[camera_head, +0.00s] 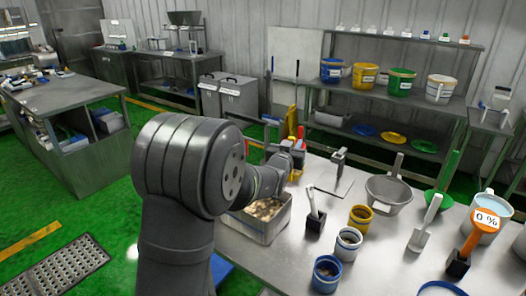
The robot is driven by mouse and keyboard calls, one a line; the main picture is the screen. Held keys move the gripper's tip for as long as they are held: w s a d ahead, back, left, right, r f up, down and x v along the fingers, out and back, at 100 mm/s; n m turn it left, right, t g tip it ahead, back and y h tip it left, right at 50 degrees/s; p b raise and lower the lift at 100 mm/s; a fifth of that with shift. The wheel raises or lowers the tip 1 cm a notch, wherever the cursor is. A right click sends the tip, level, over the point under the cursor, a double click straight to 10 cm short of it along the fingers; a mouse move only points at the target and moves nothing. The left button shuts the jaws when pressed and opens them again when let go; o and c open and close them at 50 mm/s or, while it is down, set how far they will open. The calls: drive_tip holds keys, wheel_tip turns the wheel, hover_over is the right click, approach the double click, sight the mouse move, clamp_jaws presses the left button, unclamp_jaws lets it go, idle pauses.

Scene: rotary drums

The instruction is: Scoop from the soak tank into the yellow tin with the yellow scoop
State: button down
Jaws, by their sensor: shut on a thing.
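The soak tank (262,226) is a grey metal bin at the table's left edge, with pale brown pieces in it. My gripper (286,164) is at the far side of the tank, partly hidden by my own arm. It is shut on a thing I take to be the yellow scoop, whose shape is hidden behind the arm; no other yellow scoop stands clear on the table. The yellow tin (359,218) stands upright on the table to the right of the tank, apart from my gripper.
A white scoop (313,203) in a black holder stands between tank and yellow tin. A white tin (348,243) and blue tin (327,273) stand nearer. Bare tabletop (385,262) lies between.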

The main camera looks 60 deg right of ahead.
drive_tip(key=s+d+m+g, duration=0.2)
drive_tip(key=s+d, duration=0.3)
drive_tip(key=s, duration=0.1)
drive_tip(key=s+d+f+g, duration=0.1)
drive_tip(key=s+f, duration=0.2)
drive_tip(key=s, duration=0.3)
drive_tip(key=s+d+f+m+g, duration=0.1)
drive_tip(key=s+f+g, duration=0.1)
drive_tip(key=s, duration=0.3)
drive_tip(key=shift+s+d+f, duration=0.15)
drive_tip(key=shift+s+f, duration=0.25)
drive_tip(key=shift+f, duration=0.35)
drive_tip(key=shift+s+r+m, duration=0.25)
drive_tip(key=shift+s+m, duration=1)
drive_tip(key=shift+m, duration=0.25)
drive_tip(key=shift+s+f+m, duration=0.15)
drive_tip(key=shift+s+m, duration=1.25)
drive_tip(key=shift+s+a+f+m, duration=0.15)
drive_tip(key=shift+s+f+m, duration=0.2)
drive_tip(key=shift+s+m, duration=0.35)
drive_tip(key=shift+s+a+f+m, duration=0.1)
drive_tip(key=shift+s+f+m, duration=0.2)
drive_tip(key=shift+s+m, duration=0.4)
drive_tip(key=shift+s+f+m, duration=0.45)
drive_tip(key=shift+s+m, duration=0.1)
drive_tip(key=shift+m, duration=0.05)
idle(0.6)
